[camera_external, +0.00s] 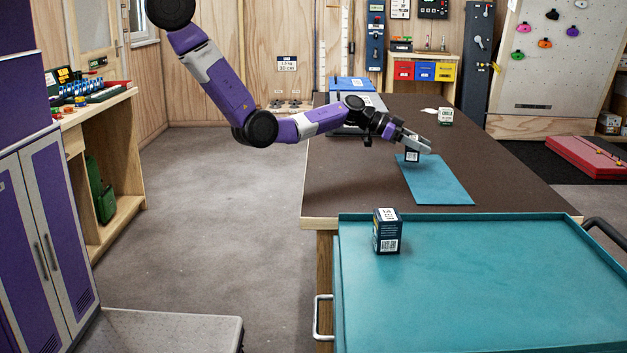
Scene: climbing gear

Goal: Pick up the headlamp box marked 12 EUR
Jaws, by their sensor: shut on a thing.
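My gripper (416,149) is over the dark table, above the far end of a teal mat (440,184). It is shut on a small dark box (411,157) with a white label, which hangs below the fingers. Its price is too small to read, and I cannot tell whether it touches the mat. Another dark blue box (387,232) with white labels stands upright on the teal cart top (470,290) in front. The print on its top label is too small to read surely.
A white and green item (444,116) and a blue-topped case (352,95) are on the far part of the table (350,190). Most of the cart top is clear. A purple locker (45,230) stands at left, and the floor between is open.

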